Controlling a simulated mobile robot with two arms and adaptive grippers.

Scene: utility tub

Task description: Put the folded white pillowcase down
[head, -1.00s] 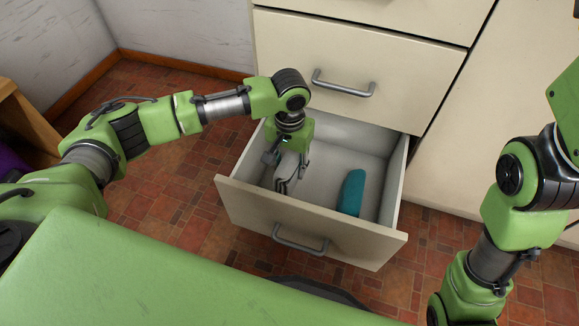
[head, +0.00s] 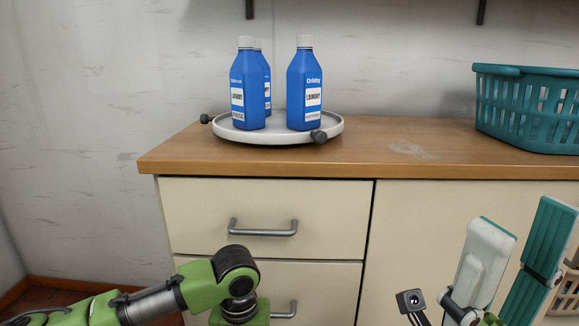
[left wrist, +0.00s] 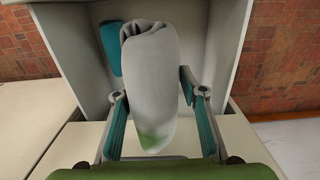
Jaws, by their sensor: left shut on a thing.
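The folded white pillowcase (left wrist: 150,75) stands out as a pale rolled bundle in the left wrist view. It lies between the two fingers of my left gripper (left wrist: 152,90), which is shut on it over the open drawer (left wrist: 75,35). Whether the bundle touches the drawer floor cannot be told. In the head view only my left wrist shows at the bottom; that gripper, the pillowcase and the open drawer are out of the frame. My right gripper (head: 515,235) is raised at the lower right, its fingers apart with nothing between them.
A teal folded cloth (left wrist: 111,46) lies in the drawer beside the pillowcase. On the wooden counter (head: 400,160) stand a round white tray (head: 275,136) with blue laundry bottles (head: 305,90) and a teal basket (head: 530,110). Closed drawers (head: 320,215) are below the counter.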

